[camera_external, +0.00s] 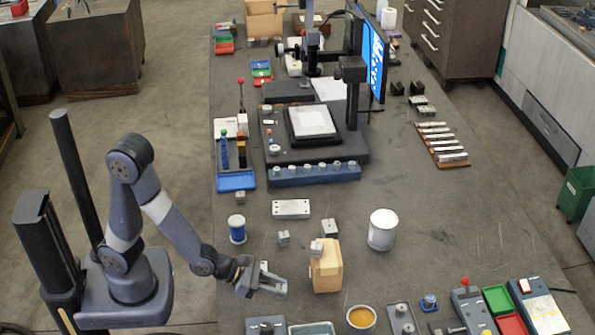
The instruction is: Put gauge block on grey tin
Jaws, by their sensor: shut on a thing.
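My gripper (275,281) is low over the front left part of the bench, left of a wooden block. It is shut on a small light-grey metal piece, which I take to be the gauge block; the fingers hide most of it, so its shape is hard to tell. The grey tin (383,232) is a pale, upright cylinder with a light top. It stands on the bench to the right of and behind my gripper, clear of it, beyond the wooden block. Nothing shows on its top.
The tan wooden block (327,272), with a small metal piece on it, stands between my gripper and the tin. An amber-filled bowl (361,318) is in front. The bench right of the tin is clear.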

